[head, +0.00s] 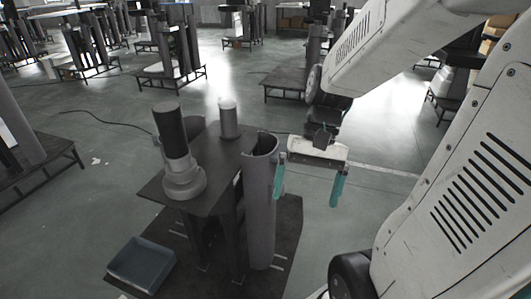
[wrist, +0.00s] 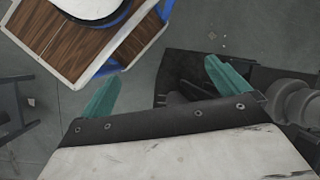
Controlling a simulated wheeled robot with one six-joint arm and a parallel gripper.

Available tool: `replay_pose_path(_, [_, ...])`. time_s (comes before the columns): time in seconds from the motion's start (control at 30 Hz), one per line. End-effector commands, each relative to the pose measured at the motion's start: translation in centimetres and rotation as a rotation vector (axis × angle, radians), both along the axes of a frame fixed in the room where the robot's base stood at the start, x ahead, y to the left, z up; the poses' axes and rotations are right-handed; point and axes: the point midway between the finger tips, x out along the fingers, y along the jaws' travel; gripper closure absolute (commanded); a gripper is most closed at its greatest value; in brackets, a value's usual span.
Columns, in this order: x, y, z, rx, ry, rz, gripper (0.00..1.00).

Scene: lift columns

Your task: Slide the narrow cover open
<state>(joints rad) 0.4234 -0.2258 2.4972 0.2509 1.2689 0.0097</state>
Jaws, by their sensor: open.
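A tall, narrow, curved grey cover (head: 260,205) stands upright at the right side of the dark lift-column stand (head: 213,196) in the head view. Its top end is open and hollow. My gripper (head: 307,201) is right of the cover's upper part, with its teal fingers pointing down and spread apart. Its left finger appears close to the cover's right edge; I cannot tell whether they touch. In the wrist view my gripper (wrist: 162,70) has nothing between its fingers. The dark stand (wrist: 190,66) shows partly behind the right finger. I cannot pick out the cover there.
A black cylinder on a grey stepped base (head: 184,182) and a short grey cylinder (head: 229,120) stand on top. A grey bin (head: 142,264) sits at front left on a dark floor plate (head: 285,225). Other column stands (head: 170,75) fill the background. Floor right of my gripper is clear.

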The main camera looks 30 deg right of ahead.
Motion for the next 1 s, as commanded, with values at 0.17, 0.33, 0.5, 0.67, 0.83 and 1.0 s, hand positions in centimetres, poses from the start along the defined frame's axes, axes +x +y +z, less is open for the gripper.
replay_pose_path(0.17, [2.6,-1.3,-3.4,0.257,0.150,-0.318,0.00])
replay_pose_path(0.33, [6.0,-3.2,-6.4,0.522,0.252,-0.647,0.00])
replay_pose_path(0.5, [9.8,-6.9,-9.7,0.802,0.315,-0.999,0.00])
replay_pose_path(0.67, [13.2,-11.5,-12.6,1.046,0.320,-1.299,0.00])
replay_pose_path(0.83, [16.5,-15.5,-13.0,1.227,0.257,-1.494,0.00])
replay_pose_path(1.0, [18.1,-16.3,-12.1,1.288,0.226,-1.538,0.00])
